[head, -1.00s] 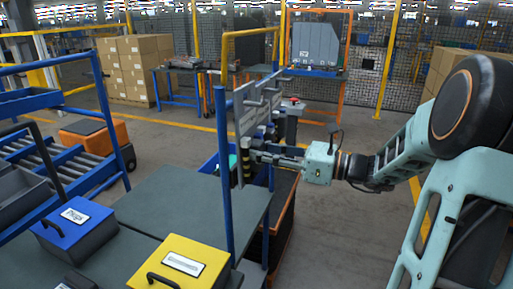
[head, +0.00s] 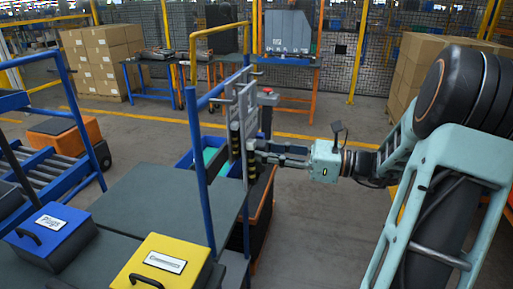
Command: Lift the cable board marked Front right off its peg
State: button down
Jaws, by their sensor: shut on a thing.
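Grey cable boards (head: 246,104) hang nearly edge-on at the rack with blue posts, in the middle of the head view. I cannot read any marking on them, so I cannot tell which is Front right. My gripper (head: 256,154) comes in from the right, level, at the lower part of the boards. It is shut on a board's lower edge, by a black and yellow striped part (head: 251,167). The fingertips are small and partly hidden. The peg and the board's contact with it cannot be made out.
A blue post (head: 199,165) stands left of the boards, beside a grey table (head: 150,205) with a blue box (head: 50,236) and a yellow box (head: 163,267). A blue bin (head: 212,156) is behind the post. The floor below my arm is clear.

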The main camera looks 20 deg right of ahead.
jog(key=shift+p+v, duration=0.5)
jog(key=shift+v, duration=1.25)
